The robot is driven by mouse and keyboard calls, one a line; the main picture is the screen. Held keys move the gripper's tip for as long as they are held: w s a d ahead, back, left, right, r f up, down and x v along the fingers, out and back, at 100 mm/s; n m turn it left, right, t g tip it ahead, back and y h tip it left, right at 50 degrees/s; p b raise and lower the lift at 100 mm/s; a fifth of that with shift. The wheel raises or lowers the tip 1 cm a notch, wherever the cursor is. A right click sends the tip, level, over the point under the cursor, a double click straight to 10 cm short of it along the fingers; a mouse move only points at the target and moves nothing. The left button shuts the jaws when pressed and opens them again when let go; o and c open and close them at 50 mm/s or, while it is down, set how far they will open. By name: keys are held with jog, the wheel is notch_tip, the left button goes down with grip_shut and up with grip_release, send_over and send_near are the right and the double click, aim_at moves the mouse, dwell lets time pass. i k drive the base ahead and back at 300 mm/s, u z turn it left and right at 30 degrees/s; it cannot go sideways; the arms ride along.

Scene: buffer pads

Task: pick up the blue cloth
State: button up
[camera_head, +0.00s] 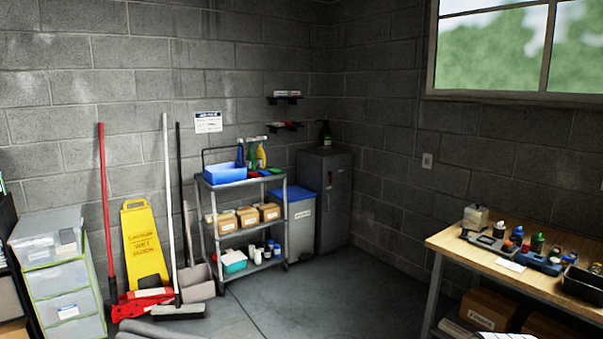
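Several small coloured pieces lie on the top shelf of a grey utility cart (240,184), to the right of a blue tray (224,174). They look like folded cloths in blue, green (265,172) and red (276,170). The blue one, which may be the blue cloth (252,175), is beside the tray's right end, but it is too small to tell for sure. Spray bottles (260,156) stand behind these pieces. My gripper is not in view.
A yellow wet-floor sign (144,243), brooms and a dustpan (196,282) stand left of the cart. A blue-lidded bin (299,220) and grey cabinet (326,200) stand right. A cluttered wooden workbench (450,243) is at right. The middle floor (330,300) is clear.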

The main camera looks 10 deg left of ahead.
aim_at(265, 173)
jog(key=u, duration=0.95)
jog(key=i, duration=3.25)
jog(key=z, duration=0.65)
jog(key=i, duration=2.85)
jog(key=u, duration=0.65)
